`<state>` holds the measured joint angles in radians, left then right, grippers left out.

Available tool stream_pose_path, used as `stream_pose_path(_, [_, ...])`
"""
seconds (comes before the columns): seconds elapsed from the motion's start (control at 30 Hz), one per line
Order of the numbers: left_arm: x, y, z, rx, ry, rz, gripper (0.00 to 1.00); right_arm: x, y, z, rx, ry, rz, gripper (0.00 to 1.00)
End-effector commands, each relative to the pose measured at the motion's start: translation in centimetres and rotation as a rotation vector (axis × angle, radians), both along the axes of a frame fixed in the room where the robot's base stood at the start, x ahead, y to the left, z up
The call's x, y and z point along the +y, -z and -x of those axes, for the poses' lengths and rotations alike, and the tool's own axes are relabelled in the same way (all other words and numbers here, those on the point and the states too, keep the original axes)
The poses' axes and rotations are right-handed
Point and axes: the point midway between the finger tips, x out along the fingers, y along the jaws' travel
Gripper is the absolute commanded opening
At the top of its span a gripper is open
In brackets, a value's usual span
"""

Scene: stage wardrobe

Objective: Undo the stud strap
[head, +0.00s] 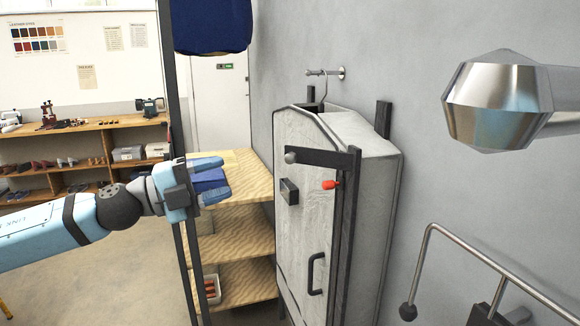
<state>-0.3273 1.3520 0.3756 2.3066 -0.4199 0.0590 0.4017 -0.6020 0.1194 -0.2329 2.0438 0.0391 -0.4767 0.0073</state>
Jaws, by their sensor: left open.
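A pale grey, cabinet-like garment case (300,225) hangs against the wall. A dark strap (325,159) runs across its upper front. A round grey stud (291,157) sits at the strap's left end, and the strap looks fastened there. A red toggle (331,184) is just below the strap, with a dark block (289,191) to its left. A dark pull handle (316,273) is lower on the front. My left gripper (223,178) is open, left of the case and apart from the strap. My right gripper is out of view.
A dark upright post (172,105) is close to my left arm. A faceted metal knob (497,100) and a bent metal rail (480,257) are at the right.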

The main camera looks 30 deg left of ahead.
Motion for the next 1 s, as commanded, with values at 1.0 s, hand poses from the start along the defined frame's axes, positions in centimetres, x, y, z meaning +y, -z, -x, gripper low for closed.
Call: stream_pose_path(1.0, [-2.4,-1.2,-2.8,-0.004,0.007,-0.017,0.48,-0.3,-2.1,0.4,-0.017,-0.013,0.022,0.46])
